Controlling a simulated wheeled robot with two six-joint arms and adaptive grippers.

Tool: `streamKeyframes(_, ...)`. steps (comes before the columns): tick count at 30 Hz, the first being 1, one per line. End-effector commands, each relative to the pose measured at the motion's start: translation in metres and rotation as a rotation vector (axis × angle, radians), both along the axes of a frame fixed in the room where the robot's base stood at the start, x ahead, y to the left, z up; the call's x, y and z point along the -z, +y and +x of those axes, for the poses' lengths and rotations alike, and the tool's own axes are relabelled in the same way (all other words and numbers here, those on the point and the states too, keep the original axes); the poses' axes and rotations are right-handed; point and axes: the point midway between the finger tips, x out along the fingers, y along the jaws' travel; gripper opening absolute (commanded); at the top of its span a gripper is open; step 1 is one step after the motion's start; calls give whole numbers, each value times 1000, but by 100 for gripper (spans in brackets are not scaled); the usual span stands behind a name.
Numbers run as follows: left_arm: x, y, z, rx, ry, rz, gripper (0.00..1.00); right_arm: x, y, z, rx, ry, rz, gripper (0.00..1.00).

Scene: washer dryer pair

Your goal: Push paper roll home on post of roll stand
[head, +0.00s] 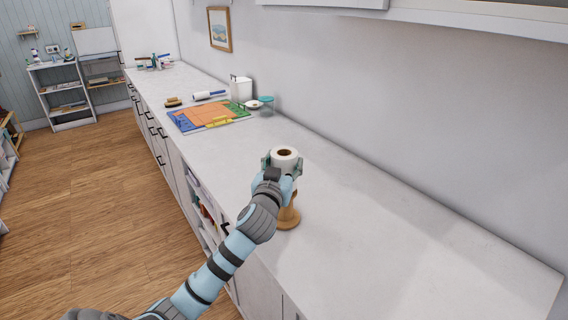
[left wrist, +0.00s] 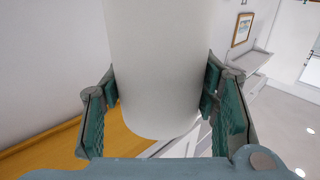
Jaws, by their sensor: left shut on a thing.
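The white paper roll (head: 286,153) is upright over the counter in the head view, its brown core ring showing on top. My left gripper (head: 282,167) is shut on the roll from the near side. In the left wrist view the roll (left wrist: 160,70) fills the space between the two green-padded fingers (left wrist: 158,105). The wooden roll stand (head: 288,216) is on the counter directly below the gripper, partly hidden by my left arm. I cannot tell how far the roll is down the post. My right gripper is not in view.
A coloured mat (head: 208,114) lies farther back on the counter. A white canister (head: 241,88), a teal-topped item (head: 266,101) and a lint roller (head: 209,95) are beyond it. The counter (head: 400,245) to the right of the stand is clear. The wall runs along the back.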

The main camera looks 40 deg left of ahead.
Motion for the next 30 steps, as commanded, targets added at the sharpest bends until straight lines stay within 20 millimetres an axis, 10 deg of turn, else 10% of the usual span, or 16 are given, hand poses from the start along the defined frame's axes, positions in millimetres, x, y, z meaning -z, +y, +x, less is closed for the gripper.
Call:
streamKeyframes(23, 13, 0, 0, 0, 0, 0, 24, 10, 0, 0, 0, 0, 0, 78)
streamKeyframes(24, 13, 0, 0, 0, 0, 0, 61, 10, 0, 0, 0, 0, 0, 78)
streamKeyframes(30, 13, 0, 0, 0, 0, 0, 78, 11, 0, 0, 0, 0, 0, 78)
